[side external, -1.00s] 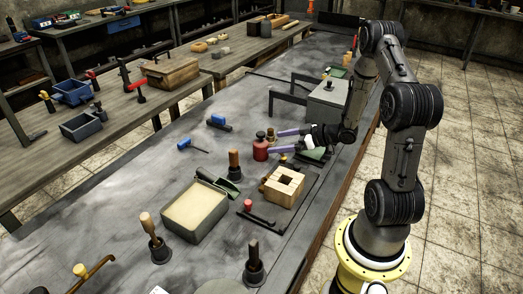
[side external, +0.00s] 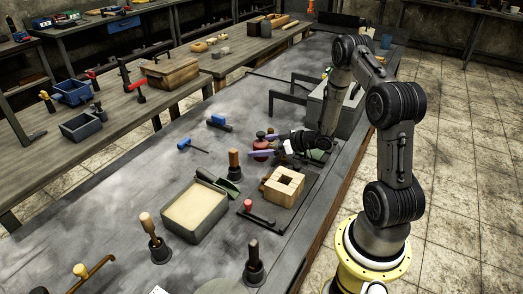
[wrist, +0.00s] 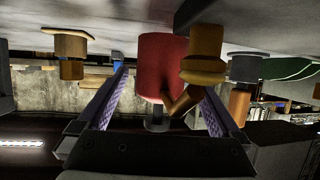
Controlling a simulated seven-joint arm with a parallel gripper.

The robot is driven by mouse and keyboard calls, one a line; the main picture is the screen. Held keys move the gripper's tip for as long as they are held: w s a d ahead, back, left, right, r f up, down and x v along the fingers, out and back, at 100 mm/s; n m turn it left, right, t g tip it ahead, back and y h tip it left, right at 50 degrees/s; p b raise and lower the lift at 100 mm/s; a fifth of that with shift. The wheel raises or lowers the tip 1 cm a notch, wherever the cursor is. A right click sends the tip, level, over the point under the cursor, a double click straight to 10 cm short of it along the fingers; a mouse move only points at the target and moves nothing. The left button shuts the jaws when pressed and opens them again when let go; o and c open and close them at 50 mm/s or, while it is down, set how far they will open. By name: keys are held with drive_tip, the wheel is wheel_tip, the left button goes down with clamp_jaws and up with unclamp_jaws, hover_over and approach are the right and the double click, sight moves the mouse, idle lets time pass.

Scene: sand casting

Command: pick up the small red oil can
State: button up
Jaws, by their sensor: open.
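The small red oil can (side external: 260,144) stands on the dark workbench, partly hidden by my gripper in the side view. In the wrist view, which looks upside down, the red can (wrist: 158,60) sits between my two purple fingers, its grey top pointing down in the picture. My gripper (side external: 264,148) is open and low over the bench, with its fingers around the can's sides; it also shows in the wrist view (wrist: 165,82). I cannot tell whether either finger touches the can.
A brown-gold object (wrist: 203,58) stands right beside the can, near the right finger in the wrist view, with an angled piece reaching across the can's edge. A wooden block (side external: 283,187) and a sand-filled tray (side external: 195,210) lie nearer on the bench. Open bench lies left of the can.

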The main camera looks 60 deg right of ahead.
drive_tip(key=c, duration=1.6)
drive_tip(key=shift+r, duration=0.1)
